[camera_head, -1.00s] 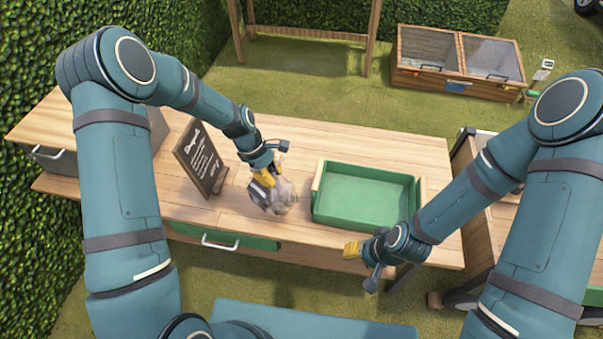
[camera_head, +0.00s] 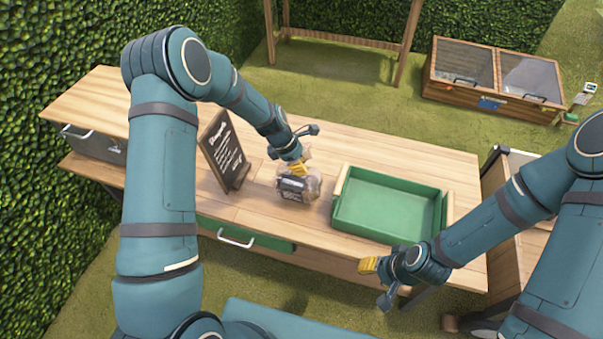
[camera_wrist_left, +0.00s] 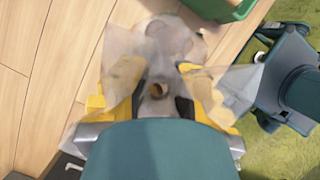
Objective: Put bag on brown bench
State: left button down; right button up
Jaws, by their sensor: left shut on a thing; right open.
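The bag (camera_head: 298,186) is a clear, crumpled bag with a dark label and pale contents. It is at the brown wooden bench (camera_head: 240,206), between the chalkboard sign and the green tray. My left gripper (camera_head: 300,168) is shut on the bag's top from above. In the left wrist view the bag (camera_wrist_left: 160,45) spreads between and around the yellow fingers. I cannot tell whether its base touches the wood. My right gripper (camera_head: 372,266) is open and empty, in front of the bench below the green tray.
A green tray (camera_head: 388,238) with wooden ends stands right of the bag. A chalkboard sign (camera_head: 222,150) stands left of it. A grey metal box with a handle (camera_head: 92,145) is at the bench's left. Bare wood lies behind the bag and tray.

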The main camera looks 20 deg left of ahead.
pick_arm(q)
jog(key=shift+f+b, duration=0.35)
jog(key=shift+f, duration=1.5)
jog(key=shift+r, duration=0.1)
jog(key=c, duration=1)
grip_release()
jog(key=shift+f, duration=0.2)
